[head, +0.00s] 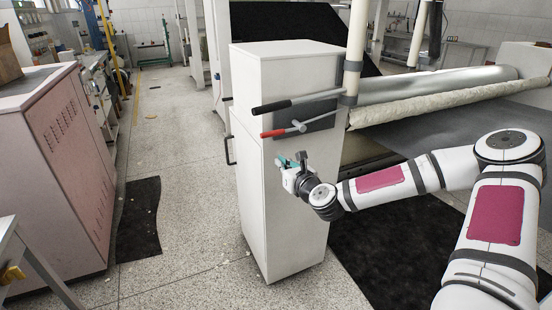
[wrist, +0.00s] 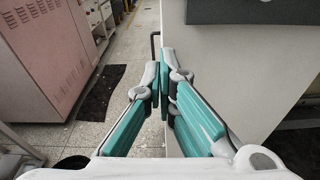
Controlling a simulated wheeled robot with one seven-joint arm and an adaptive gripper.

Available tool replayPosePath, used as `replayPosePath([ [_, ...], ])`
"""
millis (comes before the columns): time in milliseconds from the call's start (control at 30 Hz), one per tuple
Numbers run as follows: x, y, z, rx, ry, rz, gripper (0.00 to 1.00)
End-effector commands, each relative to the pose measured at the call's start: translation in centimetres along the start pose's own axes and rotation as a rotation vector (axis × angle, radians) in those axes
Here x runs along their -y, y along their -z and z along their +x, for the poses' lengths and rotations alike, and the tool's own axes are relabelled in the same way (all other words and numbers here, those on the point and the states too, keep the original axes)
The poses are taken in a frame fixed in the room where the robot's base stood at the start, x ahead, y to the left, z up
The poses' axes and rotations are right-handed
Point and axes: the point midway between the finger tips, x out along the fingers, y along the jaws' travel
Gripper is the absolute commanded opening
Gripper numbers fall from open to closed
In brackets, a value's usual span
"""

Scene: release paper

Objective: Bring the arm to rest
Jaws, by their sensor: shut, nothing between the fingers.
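My gripper (head: 291,162) is at the end of my arm, in front of the white machine cabinet (head: 283,200) and below its levers. In the wrist view my gripper (wrist: 163,75) has its teal fingers together at the tips, with nothing between them. The cabinet also shows in the wrist view (wrist: 245,75), behind and to the right of the fingers. I cannot tell how close the fingers are to its face. My arm stretches from the right side of the head view, bent at the elbow.
A black-handled lever (head: 272,106) and a red-handled lever (head: 275,133) stick out from the cabinet above my gripper. A paper roll (head: 450,98) lies to the right. A pink cabinet (head: 55,160) stands at the left. The speckled floor (head: 190,190) between is mostly clear, with a dark mat (head: 140,220).

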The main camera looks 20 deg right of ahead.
Motion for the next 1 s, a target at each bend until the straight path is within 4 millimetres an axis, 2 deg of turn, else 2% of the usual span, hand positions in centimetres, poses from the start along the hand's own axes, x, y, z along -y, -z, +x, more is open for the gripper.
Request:
replayPosePath([
  [200,0.0,0.0,-1.6,0.000,0.001,0.000,0.00],
  [767,-0.3,0.1,-1.7,-0.006,-0.008,-0.015,0.00],
  [867,-1.8,0.5,-1.8,-0.040,-0.052,-0.099,0.00],
  [1000,-5.6,2.1,-2.7,-0.138,-0.188,-0.363,0.00],
])
